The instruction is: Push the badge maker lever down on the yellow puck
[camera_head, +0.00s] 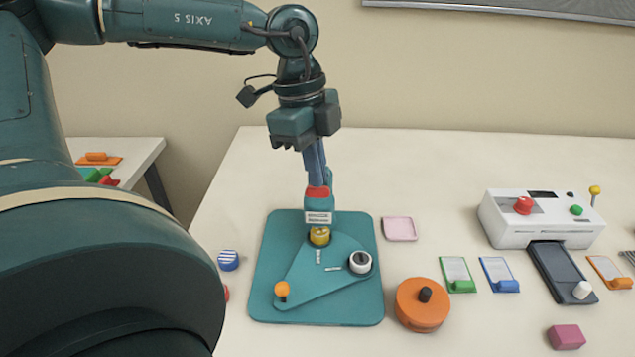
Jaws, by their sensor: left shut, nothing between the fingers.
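The badge maker has a teal base plate (268,260) lying flat on the table. Its press head (318,205), with a red top and a striped white label, stands at the back of the plate. The yellow puck (319,236) sits directly below the head. A blue upright part (315,163), seemingly the lever, rises behind the head. My left gripper (306,140) is shut above it and hides its upper end; I cannot tell whether they touch. A white puck (360,262) and an orange knob (282,290) sit on the swing plate. My right gripper is out of view.
A blue-striped puck (228,260) lies left of the plate. To the right are a pink tray (400,229), an orange round container (422,304), green (457,274) and blue (499,274) badge cards, a white laminator (543,219) and a pink block (566,337).

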